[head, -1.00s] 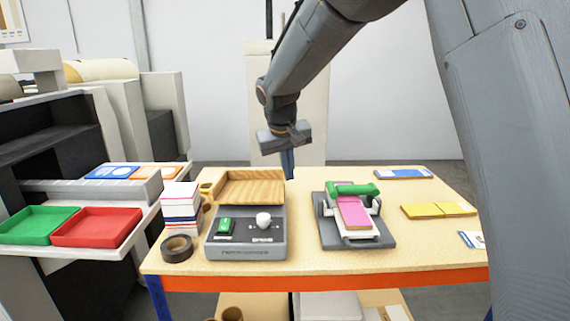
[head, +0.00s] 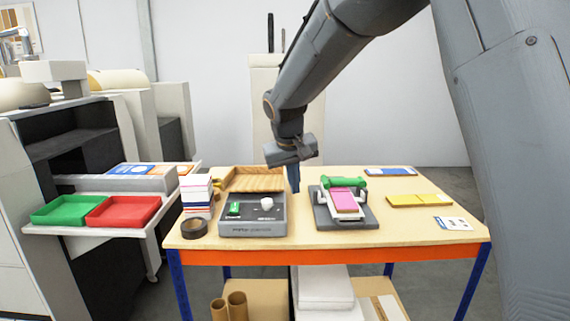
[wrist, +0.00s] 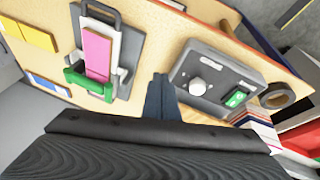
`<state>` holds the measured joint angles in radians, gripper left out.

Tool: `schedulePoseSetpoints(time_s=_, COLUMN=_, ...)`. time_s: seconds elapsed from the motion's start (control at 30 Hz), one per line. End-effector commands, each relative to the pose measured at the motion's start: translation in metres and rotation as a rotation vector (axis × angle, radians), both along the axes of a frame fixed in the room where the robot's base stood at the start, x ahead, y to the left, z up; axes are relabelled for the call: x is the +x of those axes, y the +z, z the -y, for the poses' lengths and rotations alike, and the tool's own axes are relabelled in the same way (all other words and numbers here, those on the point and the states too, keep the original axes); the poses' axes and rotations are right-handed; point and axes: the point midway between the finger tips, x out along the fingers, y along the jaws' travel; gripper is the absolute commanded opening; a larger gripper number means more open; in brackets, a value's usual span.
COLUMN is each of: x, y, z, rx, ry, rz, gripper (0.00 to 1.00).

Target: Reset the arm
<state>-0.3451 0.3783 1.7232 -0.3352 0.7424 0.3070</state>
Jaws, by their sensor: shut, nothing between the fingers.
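My arm reaches in from the upper right of the head view, and my gripper (head: 293,180) hangs pointing down above the back of the table. Its fingers show as a narrow dark pair in the wrist view (wrist: 160,97). They are shut with nothing between them and look clear of the things on the table.
The wooden table (head: 400,226) bears a grey control box (head: 252,228), a wooden tray (head: 256,179), a clamp device with a pink pad (head: 344,201), yellow cards (head: 419,200) and a tape roll (head: 194,228). Green (head: 66,211) and red (head: 123,211) trays stand left. Air above the table is free.

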Motion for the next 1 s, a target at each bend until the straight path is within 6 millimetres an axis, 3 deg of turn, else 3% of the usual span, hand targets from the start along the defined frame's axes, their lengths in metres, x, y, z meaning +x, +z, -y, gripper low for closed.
schedulePoseSetpoints(time_s=0.37, x=-0.050, y=-0.032, z=0.044, rx=0.026, ry=-0.031, rz=-0.071, gripper=0.00)
schedulePoseSetpoints(time_s=0.57, x=-0.100, y=-0.058, z=0.083, rx=0.053, ry=-0.070, rz=-0.129, gripper=0.00)
schedulePoseSetpoints(time_s=0.67, x=-0.138, y=-0.075, z=0.107, rx=0.074, ry=-0.102, rz=-0.167, gripper=0.00)
schedulePoseSetpoints(time_s=0.8, x=-0.210, y=-0.104, z=0.141, rx=0.113, ry=-0.160, rz=-0.225, gripper=0.00)
schedulePoseSetpoints(time_s=0.9, x=-0.256, y=-0.120, z=0.156, rx=0.136, ry=-0.196, rz=-0.258, gripper=0.00)
schedulePoseSetpoints(time_s=1.0, x=-0.287, y=-0.131, z=0.164, rx=0.152, ry=-0.222, rz=-0.278, gripper=0.00)
